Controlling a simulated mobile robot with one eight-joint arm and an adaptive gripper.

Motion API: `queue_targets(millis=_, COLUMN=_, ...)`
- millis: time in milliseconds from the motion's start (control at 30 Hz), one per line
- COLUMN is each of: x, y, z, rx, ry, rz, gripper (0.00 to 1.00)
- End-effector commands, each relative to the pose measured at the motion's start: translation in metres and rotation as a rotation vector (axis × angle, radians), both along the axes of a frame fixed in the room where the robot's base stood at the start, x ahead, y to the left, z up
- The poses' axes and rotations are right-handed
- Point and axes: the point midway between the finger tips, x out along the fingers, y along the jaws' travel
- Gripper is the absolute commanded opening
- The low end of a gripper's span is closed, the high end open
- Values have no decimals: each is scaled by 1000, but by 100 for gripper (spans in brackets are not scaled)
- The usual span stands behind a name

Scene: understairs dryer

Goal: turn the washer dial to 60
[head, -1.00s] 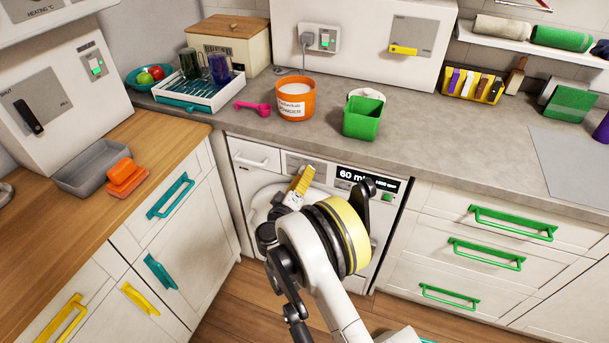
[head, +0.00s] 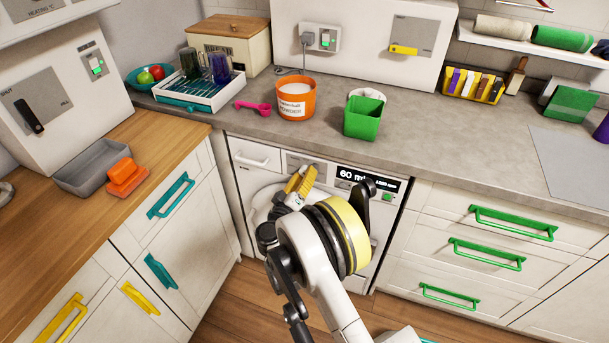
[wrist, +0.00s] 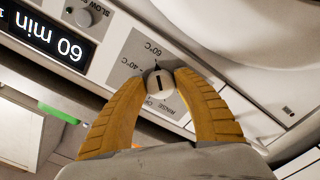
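The washer dial (wrist: 160,84) is a small round pale knob on a grey panel in the wrist view. Labels for 60°C, 40°C and RINSE surround it. A dark pointer at its upper edge points roughly toward 60°C; its exact alignment is hard to tell. My gripper (wrist: 161,74) has its yellow fingers closed around the dial, one on each side, apparently touching it. In the head view my gripper (head: 304,172) is at the washer's (head: 256,179) upper panel, and the fingers and wrist hide the dial.
The display (head: 368,179) reads 60 min, and a second knob (wrist: 84,18) sits near it. The counter (head: 430,140) overhangs the washer and holds an orange tub (head: 296,100) and a green container (head: 363,119). Drawers with green handles (head: 512,223) stand to the right.

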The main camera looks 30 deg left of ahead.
Motion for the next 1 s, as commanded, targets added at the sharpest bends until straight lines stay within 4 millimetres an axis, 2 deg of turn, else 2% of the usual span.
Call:
queue_targets(millis=367, x=-2, y=0, z=0, rx=0, ry=0, rz=0, gripper=55)
queue_targets(millis=467, x=-11, y=-1, z=0, rx=0, ry=1, rz=1, gripper=55)
queue_targets(millis=800, x=-66, y=-7, z=0, rx=0, ry=0, rz=1, gripper=55)
queue_targets(millis=1000, x=-75, y=-9, z=0, rx=0, ry=0, rz=-1, gripper=55)
